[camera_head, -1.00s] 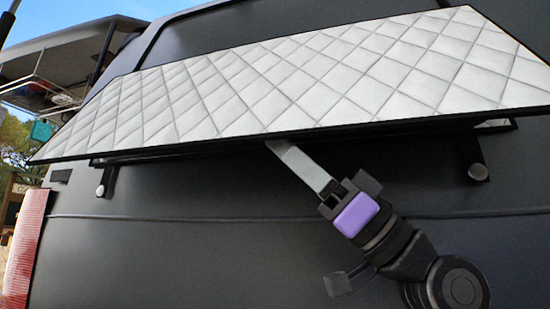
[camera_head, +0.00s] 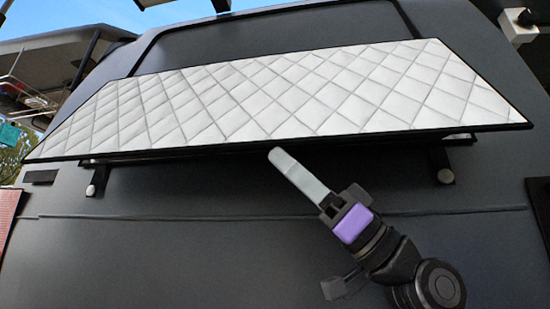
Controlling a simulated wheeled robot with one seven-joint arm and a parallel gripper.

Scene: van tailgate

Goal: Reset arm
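My gripper (camera_head: 297,175) is at the end of my dark arm, right of centre in the head view. Its long grey fingers point up and left, and from this side they overlap as one strip, so I cannot tell whether they are apart. I see no object at the fingertips. The tips are just below the front edge of a shelf (camera_head: 300,90) with a white quilted top and black rim. They look apart from the rim. A purple block (camera_head: 354,223) sits on the gripper body.
The shelf sticks out from the dark van tailgate (camera_head: 150,245) on brackets with round knobs (camera_head: 446,176). The panel below the shelf is clear to the left of my arm. A red panel (camera_head: 8,215) is at the left edge. A white fixture (camera_head: 518,25) is at the upper right.

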